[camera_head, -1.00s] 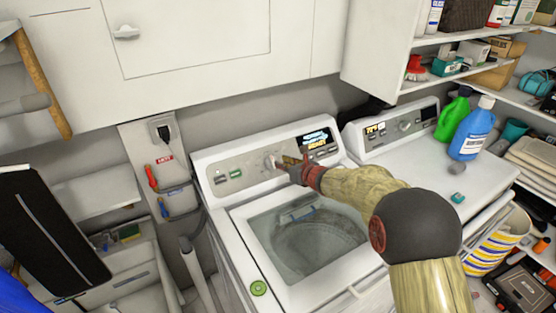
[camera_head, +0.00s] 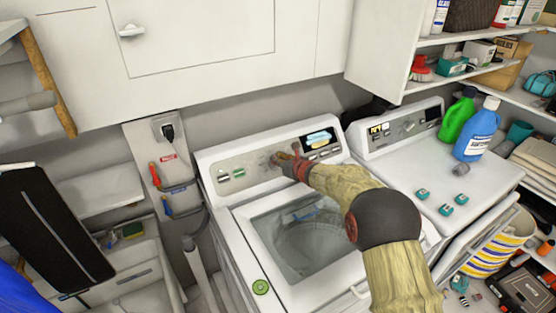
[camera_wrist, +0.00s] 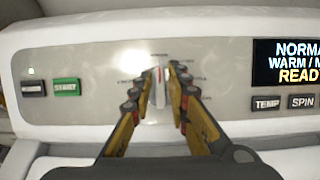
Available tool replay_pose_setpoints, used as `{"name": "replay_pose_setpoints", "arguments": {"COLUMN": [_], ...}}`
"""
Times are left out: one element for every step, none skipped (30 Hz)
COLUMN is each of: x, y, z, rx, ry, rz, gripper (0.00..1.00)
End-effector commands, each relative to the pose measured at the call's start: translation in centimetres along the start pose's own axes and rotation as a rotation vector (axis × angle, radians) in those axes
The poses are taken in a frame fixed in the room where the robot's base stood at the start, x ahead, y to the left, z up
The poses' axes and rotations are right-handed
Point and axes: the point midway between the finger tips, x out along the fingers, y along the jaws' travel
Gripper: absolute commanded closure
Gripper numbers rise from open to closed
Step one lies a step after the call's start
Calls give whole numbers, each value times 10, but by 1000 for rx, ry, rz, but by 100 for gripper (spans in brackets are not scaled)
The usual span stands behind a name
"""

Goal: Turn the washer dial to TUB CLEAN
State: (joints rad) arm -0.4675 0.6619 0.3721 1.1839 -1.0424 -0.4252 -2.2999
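The washer (camera_head: 262,290) stands at the centre, its control panel (camera_wrist: 100,75) facing me. The pale washer dial (camera_wrist: 160,88) is a narrow upright bar in the wrist view, with tiny labels around it that I cannot read. My gripper (camera_head: 279,160) is at the dial. In the wrist view my gripper (camera_wrist: 162,70) has its two fingertips close together, one on each side of the dial; whether they press on it is unclear. The display (camera_wrist: 288,62) shows part of NORMAL, WARM and READY. My gripper partly hides the dial in the head view.
A second machine (camera_head: 400,180) stands to the right, with a green bottle (camera_head: 457,118), a blue bottle (camera_head: 478,130) and small teal pieces (camera_head: 447,210) on top. START (camera_wrist: 66,87), TEMP (camera_wrist: 267,104) and SPIN (camera_wrist: 302,101) buttons flank the dial. White cabinets (camera_head: 200,40) hang above.

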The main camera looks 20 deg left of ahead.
Motion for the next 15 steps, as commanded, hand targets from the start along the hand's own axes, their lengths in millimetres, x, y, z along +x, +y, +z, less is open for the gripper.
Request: {"name": "replay_pose_setpoints", "arguments": {"x": [0, 0, 0, 0, 0, 0, 0, 0, 0, 0, 0, 0, 0, 0, 0], "y": [0, 0, 0, 0, 0, 0, 0, 0, 0, 0, 0, 0, 0, 0, 0], "z": [0, 0, 1, 1, 1, 1, 1, 1, 1, 1, 1, 1, 1, 1, 1], "rx": [0, 0, 0, 0, 0, 0, 0, 0, 0, 0, 0, 0, 0, 0, 0], "ry": [-1, -1, -1, -1, -1, -1, -1, -1, -1, -1, -1, -1, -1, -1, -1], "rz": [0, 0, 0, 0, 0, 0, 0, 0, 0, 0, 0, 0, 0, 0, 0], "gripper": [83, 83, 83, 83, 83, 85, 87, 88, 91, 92, 94, 96, 98, 100, 100]}}
